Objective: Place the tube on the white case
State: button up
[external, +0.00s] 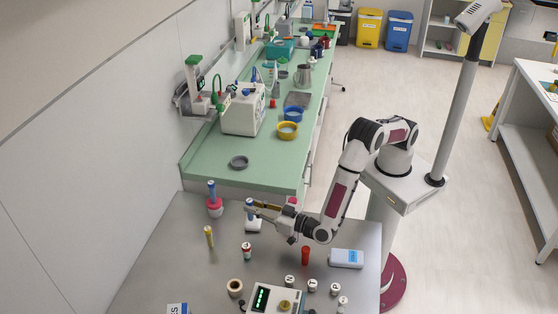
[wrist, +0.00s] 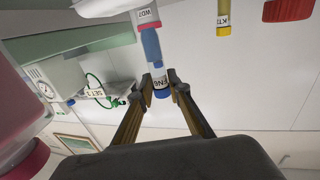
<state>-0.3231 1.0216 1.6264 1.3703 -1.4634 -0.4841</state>
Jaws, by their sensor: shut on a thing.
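My gripper (external: 251,206) is shut on a blue tube (external: 250,214) with a white label, and holds it upright over a small white block (external: 253,227). I cannot tell whether the tube touches the block. In the wrist view my gripper (wrist: 159,78) has its two fingertips either side of the held tube (wrist: 160,94), whose label seems to read FN6. A flat white and blue box (external: 347,258) lies to the right on the grey table. I cannot tell whether the block or the box is the white case.
Another blue tube (external: 212,188) stands in a red and white holder at the left. A yellow tube (external: 208,236), a banded tube (external: 247,252) and a red tube (external: 305,256) stand nearby. A device with a green display (external: 272,298) and several small white-topped items are at the front.

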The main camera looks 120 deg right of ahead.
jog(key=shift+f, duration=1.1)
jog(key=shift+f, duration=0.15)
jog(key=o, duration=0.8)
jog(key=shift+o, duration=0.2)
jog(key=shift+s+a, duration=0.25)
jog(key=shift+a, duration=0.3)
notch_tip(320, 180, up, 7)
jog(key=s+a, duration=0.1)
jog(key=shift+a, duration=0.25)
